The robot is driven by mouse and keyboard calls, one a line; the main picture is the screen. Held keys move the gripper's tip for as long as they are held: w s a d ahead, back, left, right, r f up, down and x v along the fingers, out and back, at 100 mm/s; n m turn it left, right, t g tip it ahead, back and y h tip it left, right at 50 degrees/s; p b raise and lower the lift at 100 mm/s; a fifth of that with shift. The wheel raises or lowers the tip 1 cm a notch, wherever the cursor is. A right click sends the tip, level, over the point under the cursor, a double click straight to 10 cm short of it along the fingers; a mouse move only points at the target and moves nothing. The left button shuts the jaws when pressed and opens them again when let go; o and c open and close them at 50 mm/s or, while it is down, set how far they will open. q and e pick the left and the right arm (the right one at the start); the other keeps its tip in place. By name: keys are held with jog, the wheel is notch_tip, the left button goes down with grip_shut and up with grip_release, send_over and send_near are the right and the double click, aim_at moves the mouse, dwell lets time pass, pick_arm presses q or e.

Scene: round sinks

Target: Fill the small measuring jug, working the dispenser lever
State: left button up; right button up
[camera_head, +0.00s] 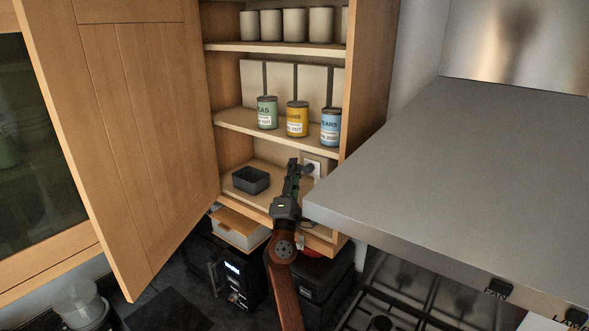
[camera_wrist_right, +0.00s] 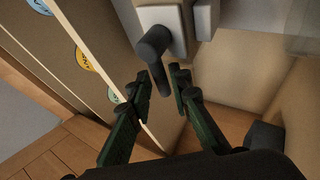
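My right gripper (camera_head: 293,168) reaches into the lower shelf of the open wall cabinet. In the right wrist view its two dark green fingers (camera_wrist_right: 161,80) are apart, with nothing gripped between them. A dark, rounded lever- or plug-like piece (camera_wrist_right: 154,46) sticks out from a white plate (camera_wrist_right: 165,17) there, its lower end close to the gap between the fingertips; I cannot tell whether they touch. The white plate also shows in the head view (camera_head: 317,160). I cannot make out a measuring jug; a clear vessel (camera_head: 76,297) stands at the lower left. My left gripper is not in view.
The cabinet door (camera_head: 140,130) stands open at left. A dark open box (camera_head: 251,180) is on the lower shelf. Green (camera_head: 267,112), yellow (camera_head: 297,118) and blue (camera_head: 330,126) tins stand above. A metal hood (camera_head: 450,170) juts out at right.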

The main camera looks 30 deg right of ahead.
jog(key=shift+w, duration=0.1)
jog(key=shift+w+f, duration=0.1)
jog(key=shift+c, duration=0.7)
jog(key=c, duration=0.3)
grip_shut()
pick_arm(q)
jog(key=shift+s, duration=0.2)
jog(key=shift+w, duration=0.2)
